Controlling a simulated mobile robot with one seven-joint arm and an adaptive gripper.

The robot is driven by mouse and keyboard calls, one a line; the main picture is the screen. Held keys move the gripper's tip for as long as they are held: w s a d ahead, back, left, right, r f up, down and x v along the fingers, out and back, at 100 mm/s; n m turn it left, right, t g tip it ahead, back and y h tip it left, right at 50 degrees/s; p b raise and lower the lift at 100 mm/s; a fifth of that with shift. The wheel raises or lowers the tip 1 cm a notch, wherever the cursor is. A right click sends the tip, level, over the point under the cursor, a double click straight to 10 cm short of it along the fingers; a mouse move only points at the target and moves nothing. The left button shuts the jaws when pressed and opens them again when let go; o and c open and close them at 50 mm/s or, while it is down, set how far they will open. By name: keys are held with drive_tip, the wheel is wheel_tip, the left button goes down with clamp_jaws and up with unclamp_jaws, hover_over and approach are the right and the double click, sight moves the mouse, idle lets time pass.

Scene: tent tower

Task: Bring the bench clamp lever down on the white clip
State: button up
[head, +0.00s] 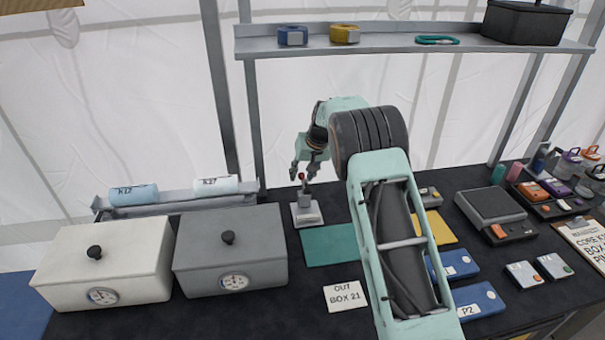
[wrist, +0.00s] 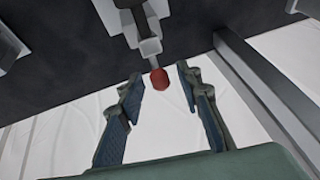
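The bench clamp (head: 306,213) stands on the bench left of the teal mat, with a pale base plate and a grey upright body. Its lever stands up and ends in a red knob (head: 301,176). The knob (wrist: 159,79) also shows in the wrist view, at the end of a grey metal stem. My gripper (head: 302,173) is over the clamp, at the top of the lever. In the wrist view its fingers (wrist: 160,72) are spread, with the knob between the fingertips and gaps on both sides. I cannot make out the white clip.
A teal mat (head: 330,245) and an "OUT BOX 21" card (head: 345,296) lie in front. A grey lidded box (head: 230,265) stands close on the left, beside a white one (head: 105,265). A shelf (head: 400,46) runs above the back.

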clamp_jaws()
